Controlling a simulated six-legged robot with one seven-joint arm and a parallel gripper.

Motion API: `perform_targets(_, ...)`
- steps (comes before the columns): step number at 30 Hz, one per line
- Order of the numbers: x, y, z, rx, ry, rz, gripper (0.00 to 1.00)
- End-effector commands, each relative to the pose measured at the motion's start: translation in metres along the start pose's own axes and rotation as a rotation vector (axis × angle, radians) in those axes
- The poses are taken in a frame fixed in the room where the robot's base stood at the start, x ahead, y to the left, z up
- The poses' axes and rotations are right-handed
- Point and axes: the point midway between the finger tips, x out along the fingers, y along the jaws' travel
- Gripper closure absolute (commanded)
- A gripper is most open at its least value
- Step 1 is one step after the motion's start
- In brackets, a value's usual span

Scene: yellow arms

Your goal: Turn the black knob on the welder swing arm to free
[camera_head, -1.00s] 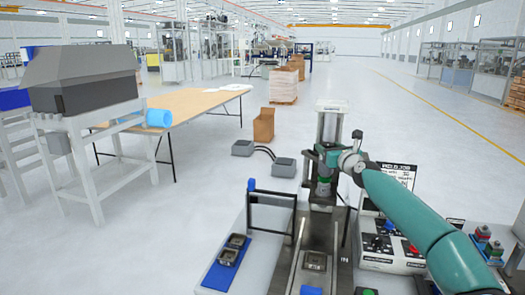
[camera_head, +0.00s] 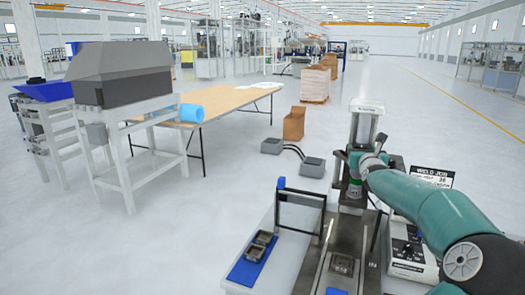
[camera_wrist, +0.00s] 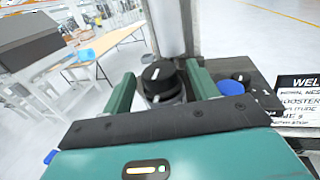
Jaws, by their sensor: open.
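The black knob (camera_wrist: 158,74) shows in the wrist view, with a white mark line on its top. My gripper (camera_wrist: 159,68) is open, with one green finger on the left of the knob and one on the right. Gaps show between the fingers and the knob, so it is not clamped. The welder's upright column (camera_head: 367,125) stands behind the knob; its grey post also shows in the wrist view (camera_wrist: 168,28). In the head view my teal arm reaches the welder from the right and hides the knob.
A blue round cap (camera_wrist: 232,88) and a weld job sign (camera_wrist: 300,98) lie right of my gripper. A blue tray (camera_head: 243,272) with metal parts is left of the welder. A control box (camera_head: 408,250) is partly behind my arm.

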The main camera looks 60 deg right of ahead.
Motion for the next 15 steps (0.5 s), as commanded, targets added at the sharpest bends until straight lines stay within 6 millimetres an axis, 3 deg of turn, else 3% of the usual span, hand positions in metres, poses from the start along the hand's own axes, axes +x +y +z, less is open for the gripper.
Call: perform_targets(15, 0.0003, 0.0054, 0.0023, -0.002, -0.004, -0.154, 0.41)
